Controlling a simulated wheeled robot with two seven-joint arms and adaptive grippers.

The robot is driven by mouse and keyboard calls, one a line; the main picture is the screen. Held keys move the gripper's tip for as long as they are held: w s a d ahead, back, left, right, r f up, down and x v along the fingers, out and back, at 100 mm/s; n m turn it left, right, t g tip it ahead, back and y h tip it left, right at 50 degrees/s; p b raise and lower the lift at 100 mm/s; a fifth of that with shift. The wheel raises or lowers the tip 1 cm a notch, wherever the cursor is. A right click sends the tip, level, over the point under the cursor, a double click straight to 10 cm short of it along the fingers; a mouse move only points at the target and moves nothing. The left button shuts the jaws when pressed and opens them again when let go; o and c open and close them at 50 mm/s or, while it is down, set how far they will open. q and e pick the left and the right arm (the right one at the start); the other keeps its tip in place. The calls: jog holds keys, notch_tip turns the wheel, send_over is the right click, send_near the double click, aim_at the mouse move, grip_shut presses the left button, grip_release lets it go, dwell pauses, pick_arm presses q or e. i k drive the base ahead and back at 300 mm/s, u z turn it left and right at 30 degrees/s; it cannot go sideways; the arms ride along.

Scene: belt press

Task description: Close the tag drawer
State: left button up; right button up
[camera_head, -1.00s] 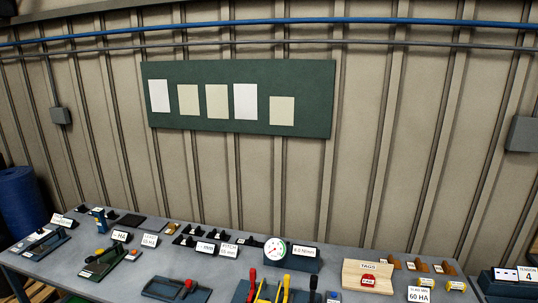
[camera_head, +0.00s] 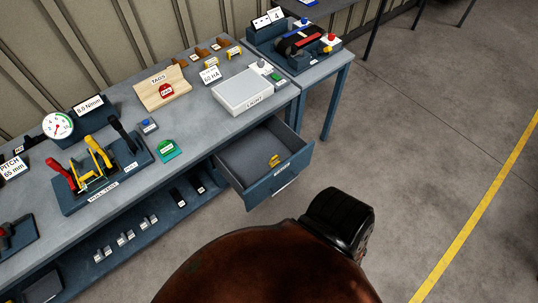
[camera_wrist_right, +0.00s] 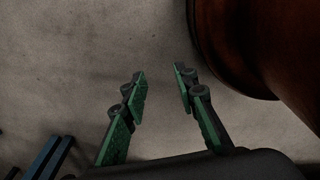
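The tag drawer (camera_head: 290,184) stands pulled out from under the right end of the grey bench in the head view. Its blue-grey front carries a small label and a light handle (camera_head: 285,188). A small yellow item (camera_head: 275,160) lies inside on the drawer's floor. My right gripper (camera_wrist_right: 160,82) shows in its wrist view with two green-padded fingers spread apart and nothing between them. Bare floor lies behind the fingers, and the drawer cannot be made out there. My left gripper is not in view.
A grey box marked LIGHT (camera_head: 243,92) sits on the bench (camera_head: 190,122) above the drawer. A wooden TAGS board (camera_head: 164,94) and a lever block (camera_head: 72,199) stand further left. The concrete floor (camera_head: 425,130) right of the drawer is clear.

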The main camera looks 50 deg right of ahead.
aim_at(243, 163)
jog(key=z, duration=2)
